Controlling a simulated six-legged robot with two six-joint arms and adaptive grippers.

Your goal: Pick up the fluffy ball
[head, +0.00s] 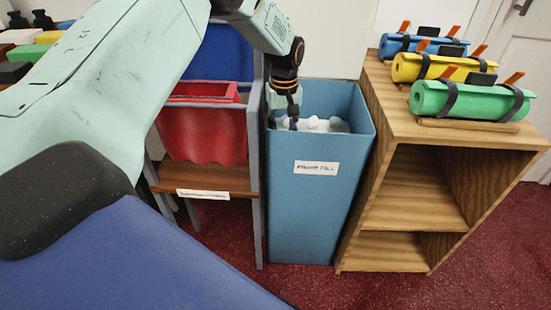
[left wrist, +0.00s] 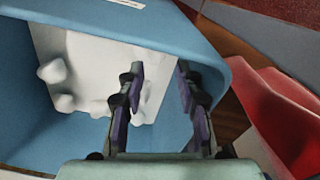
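White fluffy lumps (head: 318,124) lie inside a tall blue bin (head: 305,210) in the head view. In the left wrist view the white filling (left wrist: 85,75) has several rounded bumps; I cannot tell a single separate ball in it. My left gripper (head: 292,112) points down into the left side of the bin's mouth. In the left wrist view the left gripper (left wrist: 160,78) has its two fingers apart with nothing held between them, over the edge of the white filling. The finger ends are partly hidden in the head view. My right gripper is not in view.
A wooden shelf (head: 400,190) stands right of the bin, with green (head: 470,101), yellow (head: 440,68) and blue (head: 420,44) rolls on top. A rack with red fabric (head: 205,135) stands close on the left. The bin walls surround the gripper closely.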

